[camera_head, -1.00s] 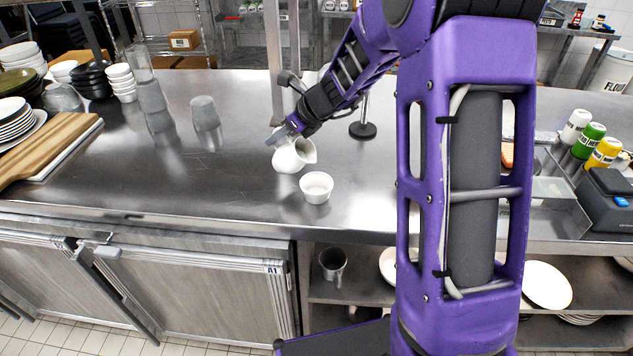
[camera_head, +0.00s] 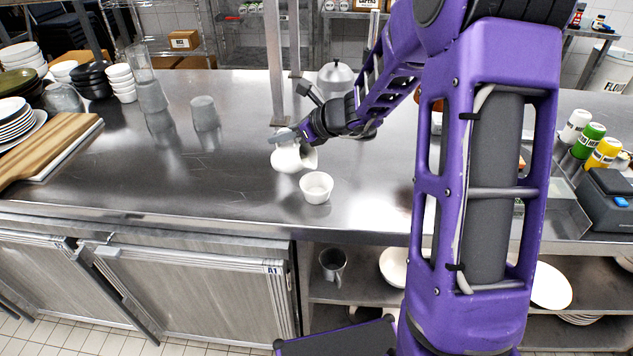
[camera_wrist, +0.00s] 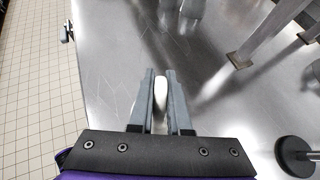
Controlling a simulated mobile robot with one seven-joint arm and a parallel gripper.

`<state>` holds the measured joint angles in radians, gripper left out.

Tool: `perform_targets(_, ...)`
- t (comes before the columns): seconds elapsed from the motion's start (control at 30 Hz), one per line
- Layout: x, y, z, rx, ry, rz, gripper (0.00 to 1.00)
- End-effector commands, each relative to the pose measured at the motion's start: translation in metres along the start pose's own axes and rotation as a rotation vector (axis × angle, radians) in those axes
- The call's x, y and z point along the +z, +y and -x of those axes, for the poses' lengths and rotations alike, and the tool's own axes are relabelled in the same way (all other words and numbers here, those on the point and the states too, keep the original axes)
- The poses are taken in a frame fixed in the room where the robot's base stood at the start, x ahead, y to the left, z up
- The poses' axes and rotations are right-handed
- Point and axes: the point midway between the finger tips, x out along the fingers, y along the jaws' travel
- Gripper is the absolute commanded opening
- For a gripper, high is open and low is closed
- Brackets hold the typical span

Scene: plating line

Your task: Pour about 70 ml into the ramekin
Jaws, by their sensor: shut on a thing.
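A small white ramekin (camera_head: 316,187) stands upright on the steel counter (camera_head: 230,180). A white jug (camera_head: 287,158) is just behind it and to the left, tilted with its mouth turned toward the right, above the counter. My gripper (camera_head: 284,137) is shut on the jug's upper back part. In the wrist view the two fingers (camera_wrist: 161,92) close around a narrow white piece of the jug (camera_wrist: 160,92); most of the jug is hidden there. No stream of liquid shows, and the ramekin's fill level cannot be told.
A wooden board (camera_head: 45,150) lies at far left. Steel posts (camera_head: 272,60) rise behind my gripper.

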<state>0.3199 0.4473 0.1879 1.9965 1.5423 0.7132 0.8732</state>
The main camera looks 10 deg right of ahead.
Motion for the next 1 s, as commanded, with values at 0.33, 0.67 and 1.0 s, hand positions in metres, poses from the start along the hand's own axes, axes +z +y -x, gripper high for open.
perform_targets(0.33, -0.0038, -0.0003, 0.0032, -0.001, -0.084, -0.001, 0.00)
perform_targets(0.67, -0.0009, -0.0003, 0.0079, -0.001, -0.131, 0.001, 0.00)
perform_targets(1.0, -0.0009, -0.0003, 0.0095, -0.002, -0.147, 0.002, 0.00)
